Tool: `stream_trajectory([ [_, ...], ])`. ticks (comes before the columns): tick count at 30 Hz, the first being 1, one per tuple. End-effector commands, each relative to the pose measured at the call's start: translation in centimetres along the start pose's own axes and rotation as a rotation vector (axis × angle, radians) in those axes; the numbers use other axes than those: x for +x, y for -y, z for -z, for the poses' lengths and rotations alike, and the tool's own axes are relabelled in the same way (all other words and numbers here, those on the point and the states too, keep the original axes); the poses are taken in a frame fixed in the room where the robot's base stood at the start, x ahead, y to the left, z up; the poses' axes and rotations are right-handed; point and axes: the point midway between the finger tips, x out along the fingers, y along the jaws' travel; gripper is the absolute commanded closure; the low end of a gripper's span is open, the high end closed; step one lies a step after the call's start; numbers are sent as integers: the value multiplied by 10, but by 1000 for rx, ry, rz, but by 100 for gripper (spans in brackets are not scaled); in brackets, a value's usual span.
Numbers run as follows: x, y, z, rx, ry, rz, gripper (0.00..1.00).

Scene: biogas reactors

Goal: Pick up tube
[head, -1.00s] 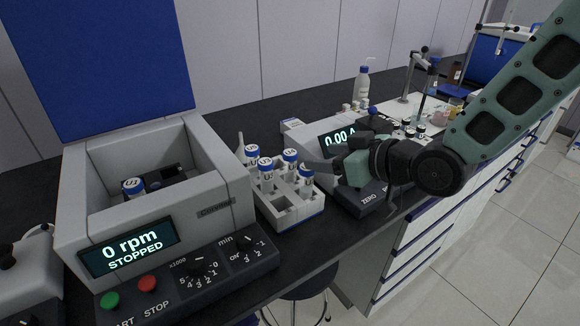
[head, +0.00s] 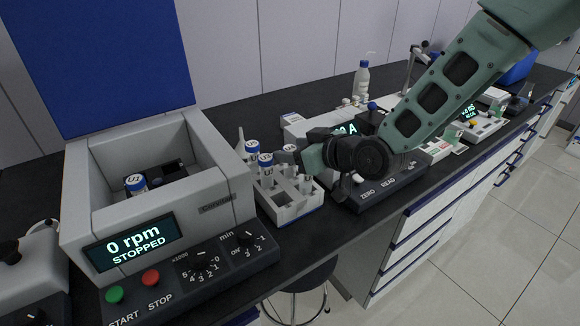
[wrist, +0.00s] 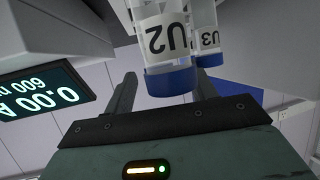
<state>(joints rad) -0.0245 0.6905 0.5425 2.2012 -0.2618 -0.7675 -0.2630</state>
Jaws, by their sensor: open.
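Several blue-capped tubes stand in a white rack (head: 290,212). In the wrist view a clear tube labelled U2 (wrist: 168,38) has its blue cap (wrist: 172,82) in line with the gap between my two fingers. A second tube labelled U3 (wrist: 208,38) is close behind it, near the right finger. My gripper (wrist: 165,92) is open with nothing held. In the head view my gripper (head: 290,158) is at the rack's right side, level with the tube caps, and partly hides the tubes there. Contact cannot be told. Two tubes on the left (head: 266,170) show clearly.
A centrifuge (head: 215,190) with its lid raised stands left of the rack, holding a tube marked U1 (head: 135,184); its display reads STOPPED. A grey device with a display (head: 375,190) is close on the right, under my arm. The bench's front edge lies just before the rack.

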Motion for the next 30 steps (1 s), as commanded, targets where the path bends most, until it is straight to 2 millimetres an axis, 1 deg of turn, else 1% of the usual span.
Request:
stream_trajectory([
  [1,0,0,0,0,0,0,44],
  [7,0,0,0,0,0,0,100],
  [14,0,0,0,0,-1,0,100],
  [17,-2,0,5,-1,-3,0,100],
  [20,-7,0,16,-2,-4,0,100],
  [27,-25,0,60,-4,-6,-1,100],
  [30,-32,-1,75,-3,-3,-2,100],
])
